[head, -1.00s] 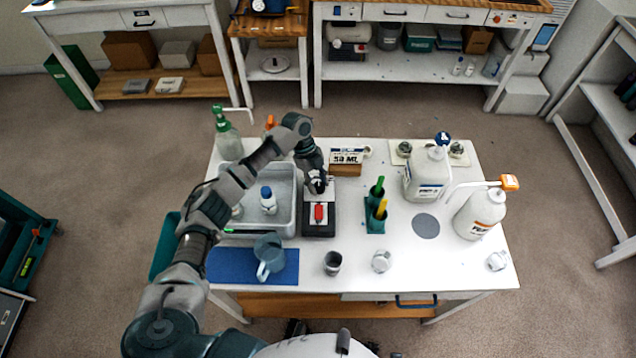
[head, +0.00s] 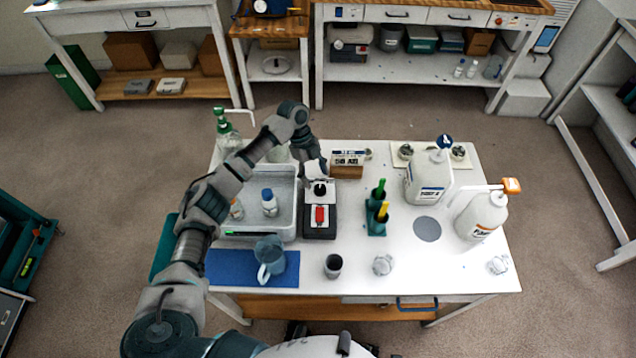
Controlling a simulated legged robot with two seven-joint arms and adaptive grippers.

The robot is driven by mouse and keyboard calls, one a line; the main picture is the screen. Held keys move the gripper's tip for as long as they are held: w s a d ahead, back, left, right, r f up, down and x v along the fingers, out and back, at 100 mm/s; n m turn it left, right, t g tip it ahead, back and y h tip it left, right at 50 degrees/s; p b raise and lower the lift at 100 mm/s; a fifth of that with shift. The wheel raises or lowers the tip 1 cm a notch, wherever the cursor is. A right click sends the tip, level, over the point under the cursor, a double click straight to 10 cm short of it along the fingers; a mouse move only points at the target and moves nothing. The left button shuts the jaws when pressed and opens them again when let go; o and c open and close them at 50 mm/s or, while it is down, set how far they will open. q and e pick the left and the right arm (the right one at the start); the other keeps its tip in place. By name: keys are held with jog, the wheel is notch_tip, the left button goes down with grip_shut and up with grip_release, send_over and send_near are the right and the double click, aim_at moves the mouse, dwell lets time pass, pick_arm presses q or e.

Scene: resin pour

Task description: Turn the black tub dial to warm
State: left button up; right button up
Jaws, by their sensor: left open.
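The black dial (head: 320,188) sits on a small control box (head: 319,232) joined to the right side of the grey tub (head: 287,232). A red switch (head: 320,214) is on the box in front of the dial. The dial's pointer and marks are too small to read. My left gripper (head: 316,175) is open, just behind and above the dial. I cannot tell whether it touches the dial. My right gripper is not in view.
Green and yellow handles (head: 378,205) stand in a holder further right. Two pump bottles (head: 428,174) (head: 482,214) stand at the right. A jug (head: 269,258) is on the blue mat (head: 225,267). A green-pump bottle (head: 226,132) is behind the tub.

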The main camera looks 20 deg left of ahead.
pick_arm(q)
jog(key=v, duration=0.7)
jog(key=shift+a+r, duration=0.2)
jog(key=shift+r, duration=0.1)
jog(key=shift+w, duration=0.15)
